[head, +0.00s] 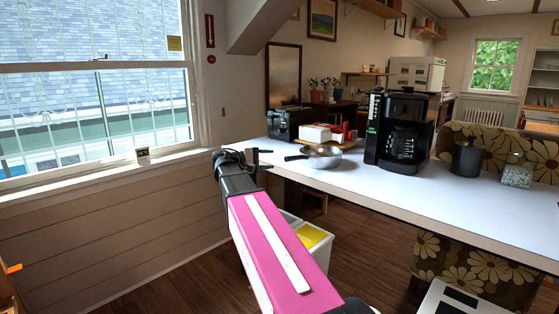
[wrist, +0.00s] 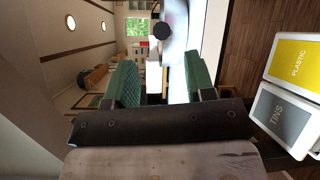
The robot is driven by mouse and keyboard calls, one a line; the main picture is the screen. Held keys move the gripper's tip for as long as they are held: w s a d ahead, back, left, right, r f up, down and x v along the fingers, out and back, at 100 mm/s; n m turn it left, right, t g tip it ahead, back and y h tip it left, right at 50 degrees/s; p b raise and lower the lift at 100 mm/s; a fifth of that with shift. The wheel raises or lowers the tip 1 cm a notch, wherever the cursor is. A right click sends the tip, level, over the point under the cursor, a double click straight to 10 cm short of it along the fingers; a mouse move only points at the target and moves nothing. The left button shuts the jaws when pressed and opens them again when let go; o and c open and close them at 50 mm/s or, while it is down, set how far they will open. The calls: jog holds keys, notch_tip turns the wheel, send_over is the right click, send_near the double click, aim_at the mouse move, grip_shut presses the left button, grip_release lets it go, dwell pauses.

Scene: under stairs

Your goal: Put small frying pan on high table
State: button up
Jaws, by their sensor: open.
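The small frying pan (head: 322,158), a shiny metal bowl with a black handle pointing left, sits on the white-topped table (head: 450,200) near its left end in the head view. My gripper (head: 264,158) is just left of the handle, at the table's left edge, apart from the pan. In the wrist view my gripper (wrist: 160,82) shows two green-padded fingers spread apart with nothing between them. The picture there is turned sideways, and I cannot make out the pan in it. I cannot tell from the frames whether this table is the high table.
A black coffee maker (head: 401,132) stands right of the pan, with a black canister (head: 467,158) and a glass jar (head: 517,172) farther right. A toaster (head: 282,124) and white box (head: 315,133) stand behind. Bins (head: 312,237) stand below. The table's front right is clear.

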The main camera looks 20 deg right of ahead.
jog(key=shift+w+a, duration=0.1)
jog(key=shift+a, duration=0.8)
jog(key=s+a+f+t+y, duration=0.1)
jog(key=s+a+f+y, duration=0.25)
jog(key=f, duration=0.75)
jog(key=s+a+f+n+t+y, duration=0.1)
jog(key=s+a+f+y, duration=0.2)
jog(key=f, duration=0.7)
jog(key=s+a+f+y, duration=0.1)
jog(key=s+f+y, duration=0.3)
jog(key=f, duration=0.7)
jog(key=s+a+f+m+y, duration=0.2)
jog(key=s+a+f+y, duration=0.2)
jog(key=a+f+y, duration=0.3)
jog(key=shift+s+a+f+t, duration=0.15)
jog(key=shift+a+f+t, duration=0.15)
jog(key=shift+a+f, duration=0.35)
